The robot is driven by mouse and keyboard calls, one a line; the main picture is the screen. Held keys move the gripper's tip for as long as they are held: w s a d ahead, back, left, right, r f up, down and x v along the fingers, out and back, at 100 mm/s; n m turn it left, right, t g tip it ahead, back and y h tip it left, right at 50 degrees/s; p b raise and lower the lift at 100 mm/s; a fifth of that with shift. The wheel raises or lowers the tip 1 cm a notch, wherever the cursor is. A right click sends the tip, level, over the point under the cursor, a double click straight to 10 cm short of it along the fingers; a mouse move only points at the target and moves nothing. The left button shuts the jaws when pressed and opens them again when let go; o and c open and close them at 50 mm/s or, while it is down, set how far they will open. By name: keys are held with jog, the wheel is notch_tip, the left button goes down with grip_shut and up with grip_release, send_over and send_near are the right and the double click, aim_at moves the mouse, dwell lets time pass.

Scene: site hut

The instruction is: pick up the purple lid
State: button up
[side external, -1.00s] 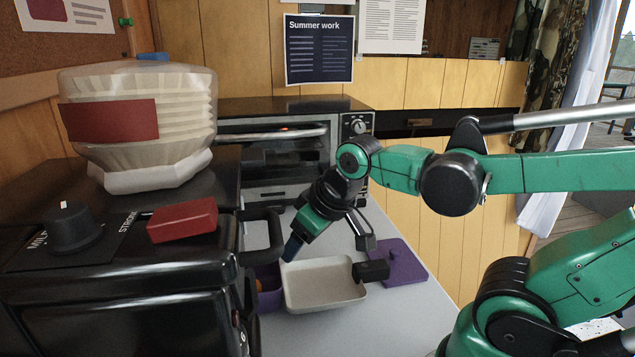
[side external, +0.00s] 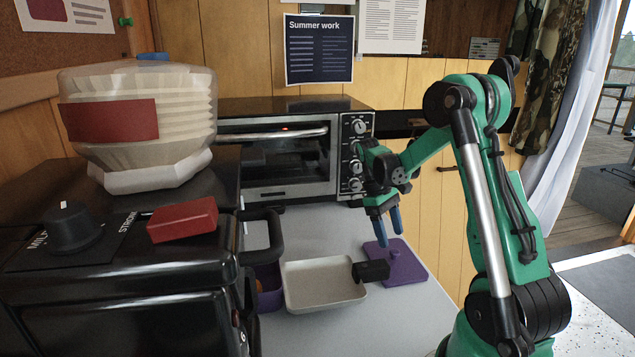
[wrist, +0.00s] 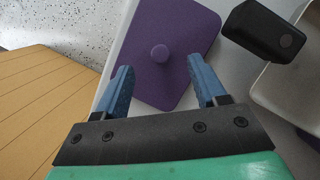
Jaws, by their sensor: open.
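The purple lid (side external: 408,267) lies flat on the grey counter near its right edge, with a round knob in its middle. In the wrist view the lid (wrist: 176,32) is ahead of my gripper, and its knob shows between the lines of the two fingers. My gripper (side external: 388,231) is open and empty, with its blue fingers pointing down above the far part of the lid. In the wrist view the fingertips of my gripper (wrist: 160,78) overlap the lid's near part on either side. A gap to the lid seems to remain in the side view.
A cream tray (side external: 322,302) with a black block-like handle (side external: 371,270) stands close to the left of the lid. A purple container (side external: 268,285) is left of the tray, beside the black coffee machine (side external: 120,310). A toaster oven (side external: 285,155) stands behind.

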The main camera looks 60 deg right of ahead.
aim_at(395, 251)
jog(key=shift+x, duration=1.95)
grip_shut()
